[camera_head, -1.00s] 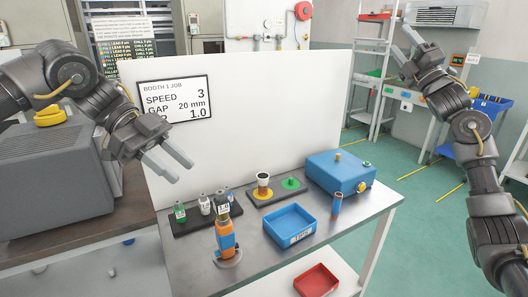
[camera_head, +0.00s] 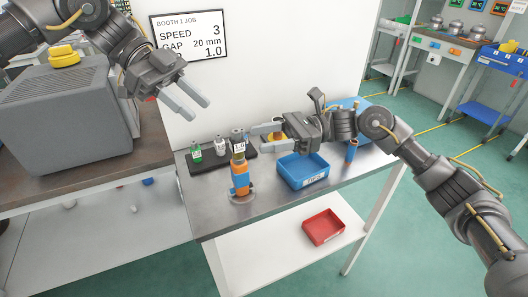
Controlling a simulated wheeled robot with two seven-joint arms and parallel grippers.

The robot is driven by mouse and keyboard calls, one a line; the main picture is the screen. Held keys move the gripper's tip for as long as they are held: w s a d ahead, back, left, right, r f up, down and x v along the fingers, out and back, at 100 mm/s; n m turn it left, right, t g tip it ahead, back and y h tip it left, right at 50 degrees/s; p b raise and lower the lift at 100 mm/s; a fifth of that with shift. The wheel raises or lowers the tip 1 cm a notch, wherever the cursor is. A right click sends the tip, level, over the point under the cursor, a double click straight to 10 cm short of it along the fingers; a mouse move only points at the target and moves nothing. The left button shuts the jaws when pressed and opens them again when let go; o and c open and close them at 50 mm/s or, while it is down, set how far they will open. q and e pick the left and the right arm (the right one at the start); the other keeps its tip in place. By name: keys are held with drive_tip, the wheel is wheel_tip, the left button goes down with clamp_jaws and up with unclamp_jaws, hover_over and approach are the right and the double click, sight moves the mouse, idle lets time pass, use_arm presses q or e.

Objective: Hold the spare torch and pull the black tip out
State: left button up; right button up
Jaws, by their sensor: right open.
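The spare torch (camera_head: 240,183), orange and blue, stands upright in a round grey base on the metal bench. A small tag sits at its top; the black tip is too small to make out clearly. My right gripper (camera_head: 258,135) is open above the bench, its fingers pointing left, to the right of and above the torch top in the picture. They look apart from it. My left gripper (camera_head: 195,111) is open and empty, high in front of the white panel, up and left of the torch.
A black rack (camera_head: 208,166) with green, white and other small holders stands behind the torch. A blue tray (camera_head: 303,180) and a blue-brown cylinder (camera_head: 352,151) are to the right. My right arm partly hides a blue box (camera_head: 357,107). A red tray (camera_head: 324,226) lies on the lower shelf.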

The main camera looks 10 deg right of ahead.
sight(232, 164)
drive_tip(key=shift+s+a+f+n+g+h, duration=0.1)
drive_tip(key=shift+s+a+f+n+g, duration=0.2)
drive_tip(key=shift+s+a, duration=0.85)
drive_tip(key=shift+s+a+f+n+g+h, duration=0.1)
drive_tip(key=shift+s+a+f+n+g, duration=0.3)
drive_tip(key=shift+a, duration=1.2)
drive_tip(key=shift+s+a+f+n+g+h, duration=0.1)
drive_tip(key=shift+s+a+f+g, duration=0.3)
drive_tip(key=shift+s+a, duration=0.85)
drive_tip(key=shift+w+a, duration=0.1)
drive_tip(key=shift+w, duration=0.05)
